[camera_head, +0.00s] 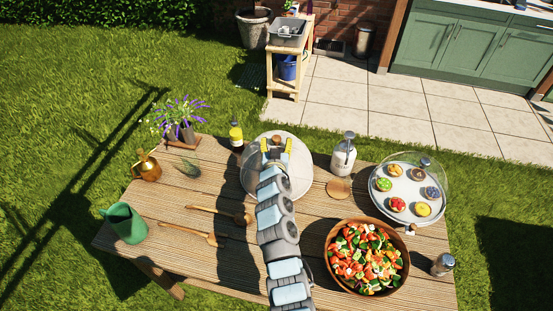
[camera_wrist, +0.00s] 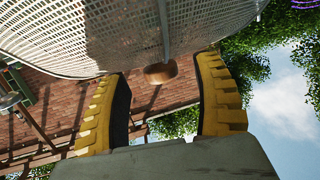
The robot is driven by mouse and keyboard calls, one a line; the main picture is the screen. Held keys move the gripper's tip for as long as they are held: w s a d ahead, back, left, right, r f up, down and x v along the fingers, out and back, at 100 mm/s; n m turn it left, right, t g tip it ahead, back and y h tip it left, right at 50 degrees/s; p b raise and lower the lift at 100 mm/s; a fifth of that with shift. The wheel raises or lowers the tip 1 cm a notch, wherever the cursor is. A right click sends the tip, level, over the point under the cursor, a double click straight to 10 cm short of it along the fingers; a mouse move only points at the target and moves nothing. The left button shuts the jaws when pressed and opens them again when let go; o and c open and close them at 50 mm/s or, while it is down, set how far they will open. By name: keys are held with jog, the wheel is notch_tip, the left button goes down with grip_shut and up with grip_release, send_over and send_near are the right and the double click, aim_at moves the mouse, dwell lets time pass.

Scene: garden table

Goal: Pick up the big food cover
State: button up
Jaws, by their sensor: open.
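The big food cover (camera_head: 251,178) is a pale round mesh dome at the far middle of the table. In the wrist view its mesh (camera_wrist: 110,35) fills the top, with a round wooden knob (camera_wrist: 160,72) on it. My gripper (camera_head: 276,147) is over the cover, its yellow fingers open. In the wrist view the gripper (camera_wrist: 163,90) has one finger on each side of the knob, with gaps on both sides. I cannot tell how deep the knob sits between the fingers. My arm hides part of the cover.
A milk bottle (camera_head: 343,154) stands right of the cover and a yellow-labelled bottle (camera_head: 236,139) left of it. A clear-domed tray of small cakes (camera_head: 383,209) and a salad bowl (camera_head: 332,274) are at right.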

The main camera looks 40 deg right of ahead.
jog(key=shift+b+x, duration=0.3)
jog(key=shift+x, duration=0.9)
jog(key=shift+a, duration=0.1)
grip_shut()
